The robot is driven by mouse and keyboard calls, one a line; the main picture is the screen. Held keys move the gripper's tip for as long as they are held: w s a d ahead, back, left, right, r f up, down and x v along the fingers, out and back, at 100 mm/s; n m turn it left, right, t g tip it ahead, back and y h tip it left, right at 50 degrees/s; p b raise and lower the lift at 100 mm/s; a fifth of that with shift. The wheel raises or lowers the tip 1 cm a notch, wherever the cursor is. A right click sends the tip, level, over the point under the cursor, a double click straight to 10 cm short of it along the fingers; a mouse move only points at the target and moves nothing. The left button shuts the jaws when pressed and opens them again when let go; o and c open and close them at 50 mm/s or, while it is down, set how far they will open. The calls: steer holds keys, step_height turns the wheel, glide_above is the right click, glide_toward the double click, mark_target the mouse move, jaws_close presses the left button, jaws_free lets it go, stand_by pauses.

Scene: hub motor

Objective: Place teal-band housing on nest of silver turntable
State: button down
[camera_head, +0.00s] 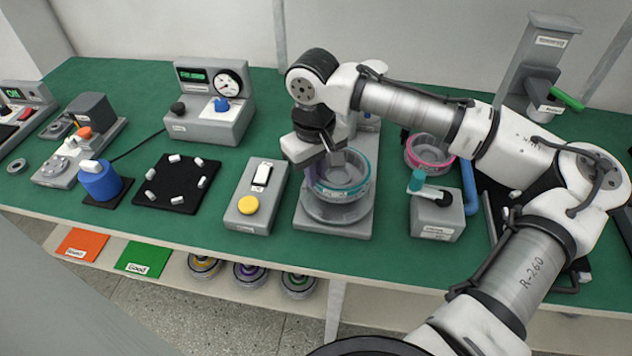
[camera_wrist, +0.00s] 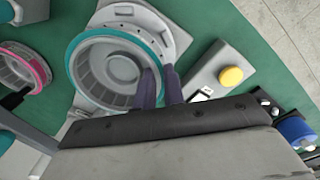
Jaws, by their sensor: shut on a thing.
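The teal-band housing (camera_head: 340,190) is a pale open ring with a teal rim. It looks level and sits over the silver turntable (camera_head: 333,214) on its grey base. My gripper (camera_head: 333,165) is shut on the housing's wall from above. In the wrist view the two dark fingers (camera_wrist: 162,88) grip the right side of the teal-band housing (camera_wrist: 76,72), one inside the rim and one outside. Part of the silver turntable (camera_wrist: 150,22) shows beyond the housing, off-centre from it in this view. The nest is hidden under the housing, and I cannot tell whether they touch.
A grey box with a yellow button (camera_head: 247,205) stands close left of the turntable. A grey box with a teal lever (camera_head: 436,215) stands to the right. A pink-band housing (camera_head: 430,152) is behind it. Several banded housings (camera_head: 250,273) lie on the lower shelf.

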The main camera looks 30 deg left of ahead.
mark_target(316, 190)
steer(key=shift+f, duration=1.9)
steer(key=c, duration=1.5)
jaws_free()
steer(key=shift+r, duration=0.1)
step_height(316, 190, up, 12)
steer(key=shift+s+b, duration=0.15)
steer(key=shift+b, duration=0.25)
